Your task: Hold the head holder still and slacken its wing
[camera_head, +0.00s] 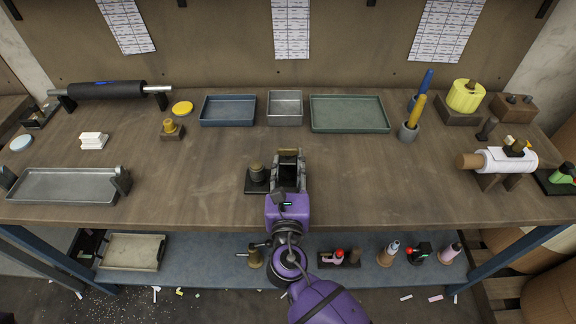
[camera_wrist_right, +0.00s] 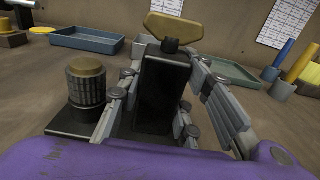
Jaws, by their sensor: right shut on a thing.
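The head holder is a dark upright block (camera_wrist_right: 163,95) on a flat black base (camera_wrist_right: 75,128), in the middle of the bench near its front. A flat brass-coloured wing (camera_wrist_right: 178,28) sits on top of the block on a short dark stem. A knurled dark cylinder with a brass top (camera_wrist_right: 87,82) stands on the left of the same base; it also shows in the head view (camera_head: 257,171). My right gripper (camera_head: 289,160) is shut on the dark block, with a finger at each side, below the wing. My left gripper is not in view.
Behind the holder stand a blue tray (camera_head: 228,111), a small metal tray (camera_head: 285,108) and a green tray (camera_head: 349,114). A white roll (camera_head: 505,160) lies on a stand at the right. The bench left and right of the holder is clear.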

